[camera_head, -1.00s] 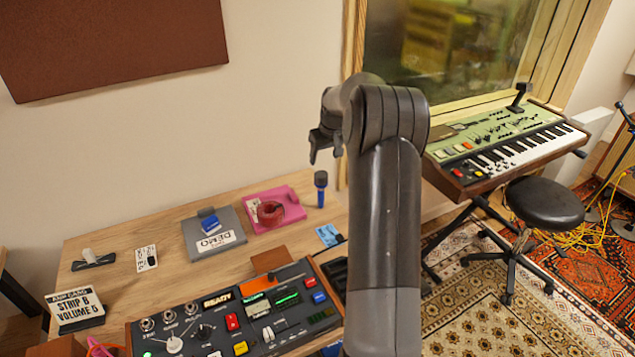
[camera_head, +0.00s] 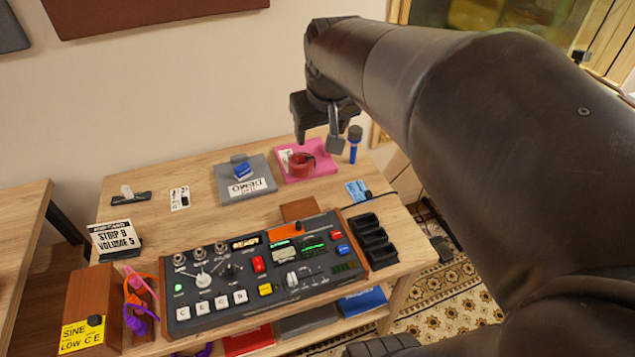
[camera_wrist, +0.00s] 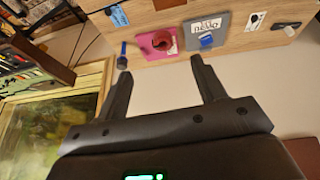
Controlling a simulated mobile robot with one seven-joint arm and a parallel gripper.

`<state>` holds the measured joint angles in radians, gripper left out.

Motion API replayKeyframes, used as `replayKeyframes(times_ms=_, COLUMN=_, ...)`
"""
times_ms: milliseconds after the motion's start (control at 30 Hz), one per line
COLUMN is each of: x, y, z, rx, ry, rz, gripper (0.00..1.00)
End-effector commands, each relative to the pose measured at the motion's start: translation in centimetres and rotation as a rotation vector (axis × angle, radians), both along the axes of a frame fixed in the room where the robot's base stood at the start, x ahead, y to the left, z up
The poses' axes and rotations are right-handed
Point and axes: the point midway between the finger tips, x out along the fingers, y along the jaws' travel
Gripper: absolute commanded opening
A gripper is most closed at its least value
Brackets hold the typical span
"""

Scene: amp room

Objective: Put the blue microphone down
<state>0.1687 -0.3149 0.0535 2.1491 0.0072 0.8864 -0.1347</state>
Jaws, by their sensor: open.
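The blue microphone (camera_head: 354,144) stands upright on the wooden desk (camera_head: 150,219), near its back right corner, with its dark head up. It also shows in the wrist view (camera_wrist: 122,55), beyond the left finger and apart from it. My gripper (camera_head: 318,132) is raised above the back of the desk, to the left of the microphone. In the wrist view my gripper (camera_wrist: 148,75) has its two fingers spread wide with nothing between them.
A pink tray (camera_head: 322,163) with a red coil (camera_head: 301,162) lies left of the microphone. A grey board (camera_head: 226,183) lies further left. A control console (camera_head: 225,290) and a black holder (camera_head: 378,251) fill the front.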

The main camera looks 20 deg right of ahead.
Motion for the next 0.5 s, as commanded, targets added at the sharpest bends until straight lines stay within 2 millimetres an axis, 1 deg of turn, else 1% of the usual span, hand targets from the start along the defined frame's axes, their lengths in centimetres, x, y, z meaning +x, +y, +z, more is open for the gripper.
replayKeyframes(times_ms=33, x=-2.0, y=0.8, z=0.1, rx=0.004, ry=-0.014, rz=0.003, gripper=0.64)
replayKeyframes(times_ms=100, x=-4.6, y=1.6, z=-0.2, rx=0.011, ry=-0.026, rz=0.001, gripper=0.64)
replayKeyframes(times_ms=200, x=-8.0, y=2.7, z=-1.0, rx=0.024, ry=-0.043, rz=0.001, gripper=0.64)
replayKeyframes(times_ms=300, x=-10.8, y=3.4, z=-1.9, rx=0.039, ry=-0.058, rz=0.001, gripper=0.64)
replayKeyframes(times_ms=400, x=-12.8, y=3.8, z=-2.8, rx=0.051, ry=-0.068, rz=0.000, gripper=0.64)
replayKeyframes(times_ms=500, x=-14.0, y=4.1, z=-3.4, rx=0.060, ry=-0.073, rz=0.001, gripper=0.64)
